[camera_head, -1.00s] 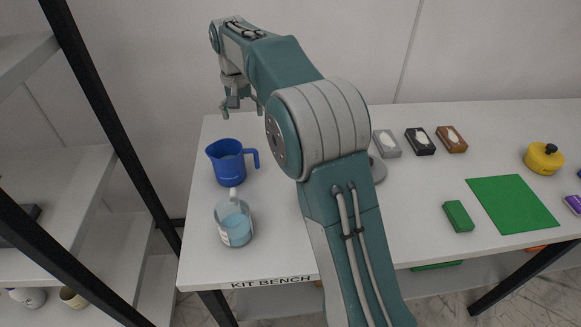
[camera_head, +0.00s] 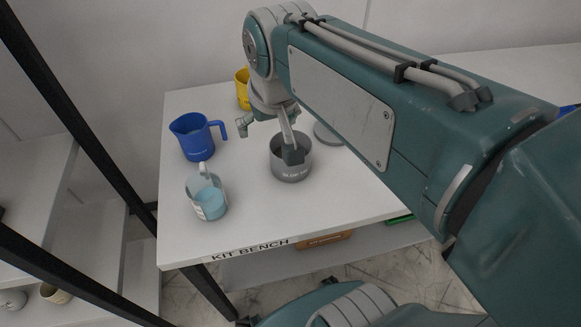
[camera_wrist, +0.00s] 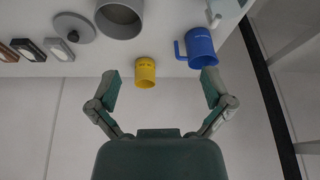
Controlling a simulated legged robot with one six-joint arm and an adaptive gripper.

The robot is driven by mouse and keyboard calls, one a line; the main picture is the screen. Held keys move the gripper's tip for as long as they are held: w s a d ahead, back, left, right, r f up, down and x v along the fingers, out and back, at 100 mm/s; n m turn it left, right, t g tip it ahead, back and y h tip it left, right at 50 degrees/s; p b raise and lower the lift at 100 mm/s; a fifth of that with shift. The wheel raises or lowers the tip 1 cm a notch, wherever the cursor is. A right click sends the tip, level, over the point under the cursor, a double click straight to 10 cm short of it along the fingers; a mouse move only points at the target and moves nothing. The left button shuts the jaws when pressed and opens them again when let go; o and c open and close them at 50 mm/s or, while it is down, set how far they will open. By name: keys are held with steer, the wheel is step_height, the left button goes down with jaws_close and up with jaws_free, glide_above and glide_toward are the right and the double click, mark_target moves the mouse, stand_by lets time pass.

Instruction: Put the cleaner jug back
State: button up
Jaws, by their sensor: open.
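The cleaner jug appears to be the clear jug with blue liquid (camera_head: 208,200), upright near the bench's front left corner. In the wrist view only part of a pale jug (camera_wrist: 214,12) shows at the top edge. A blue pitcher (camera_head: 197,140) stands behind the clear jug; it also shows in the wrist view (camera_wrist: 200,45). My gripper (camera_head: 268,140) is open and empty, right of both jugs, by the grey pot in the head view. In the wrist view its spread fingers (camera_wrist: 161,82) have nothing between them.
A grey pot (camera_head: 291,170) stands right of the jugs. A yellow mug (camera_head: 242,88) is at the back, and a grey lid (camera_wrist: 74,28) lies beside the pot. A shelf rack with a dark post (camera_head: 80,145) stands left of the bench.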

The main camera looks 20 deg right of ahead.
steer(key=s+f+t, duration=0.1)
steer(key=s+f, duration=0.4)
steer(key=s, duration=0.3)
steer(key=shift+s+d+n, duration=0.3)
steer(key=shift+s+d, duration=0.1)
steer(key=shift+d, duration=0.05)
steer(key=shift+d, duration=0.15)
